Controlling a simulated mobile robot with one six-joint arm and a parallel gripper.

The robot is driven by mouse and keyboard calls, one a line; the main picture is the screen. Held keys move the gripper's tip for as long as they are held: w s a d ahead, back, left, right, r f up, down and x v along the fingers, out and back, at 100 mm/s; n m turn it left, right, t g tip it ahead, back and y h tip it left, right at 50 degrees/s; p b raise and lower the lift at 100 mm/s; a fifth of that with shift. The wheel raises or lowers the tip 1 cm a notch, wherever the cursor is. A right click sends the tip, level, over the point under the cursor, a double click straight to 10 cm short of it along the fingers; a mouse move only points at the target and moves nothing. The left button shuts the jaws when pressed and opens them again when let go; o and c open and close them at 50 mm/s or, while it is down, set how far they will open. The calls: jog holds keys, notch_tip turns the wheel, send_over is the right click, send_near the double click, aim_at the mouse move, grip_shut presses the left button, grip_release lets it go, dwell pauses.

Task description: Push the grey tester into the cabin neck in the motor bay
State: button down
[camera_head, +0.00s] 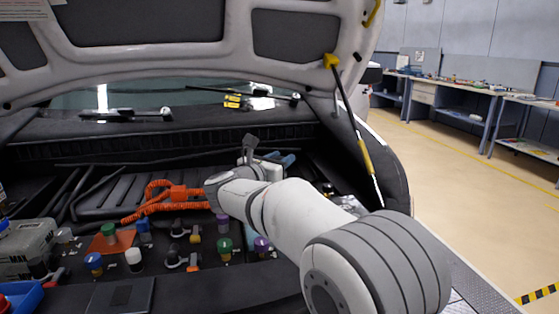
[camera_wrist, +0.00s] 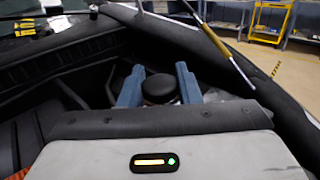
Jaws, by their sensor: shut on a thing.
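My gripper (camera_wrist: 160,90) is at the right side of the motor bay, its blue-grey fingers on either side of a dark, round-topped thing. I take this to be the grey tester (camera_wrist: 158,87); only its dark top and a little of its side show. In the head view a blue finger of my gripper (camera_head: 286,160) shows past my white arm, and the tester is hidden there. I cannot pick out the cabin neck, nor tell whether the tester touches it.
Several coloured caps, among them a green cap (camera_head: 224,244) and a white cap (camera_head: 133,256), stand in the bay's front. An orange hose (camera_head: 165,197) runs left of my wrist. The raised hood (camera_head: 200,62) hangs above, with a strut (camera_head: 352,125) at the right.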

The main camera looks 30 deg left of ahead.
jog(key=shift+f+b, duration=1.4)
jog(key=shift+b, duration=0.5)
jog(key=c, duration=1.3)
grip_release()
jog(key=shift+r, duration=0.1)
jog(key=o, duration=0.3)
jog(key=shift+o, duration=0.2)
jog(key=shift+s, duration=0.1)
jog(key=s, duration=0.7)
jog(key=shift+s+a, duration=0.3)
jog(key=shift+a, duration=0.05)
